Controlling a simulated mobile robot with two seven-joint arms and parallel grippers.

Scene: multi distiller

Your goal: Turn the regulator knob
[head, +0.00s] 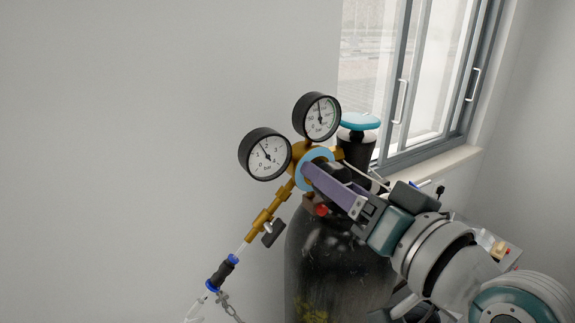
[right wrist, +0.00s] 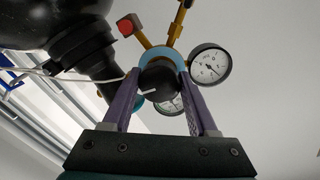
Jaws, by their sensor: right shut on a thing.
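The regulator knob (right wrist: 160,83) is black with a white mark and sits in front of a light blue ring on the brass regulator (head: 265,213). My right gripper (right wrist: 158,82) has its two purple fingers on either side of the knob and is shut on it. In the head view my right gripper (head: 318,172) reaches in from the lower right and hides most of the knob. Two round gauges, a left one (head: 265,155) and an upper one (head: 317,117), stand on the regulator. My left gripper is not in view.
A black gas cylinder (head: 325,262) stands below the regulator, with a teal valve wheel (head: 360,121) behind. A black lever (head: 272,233) and a hose fitting (head: 222,272) hang lower left. A window (head: 420,75) with a sill is at the right. The wall at left is bare.

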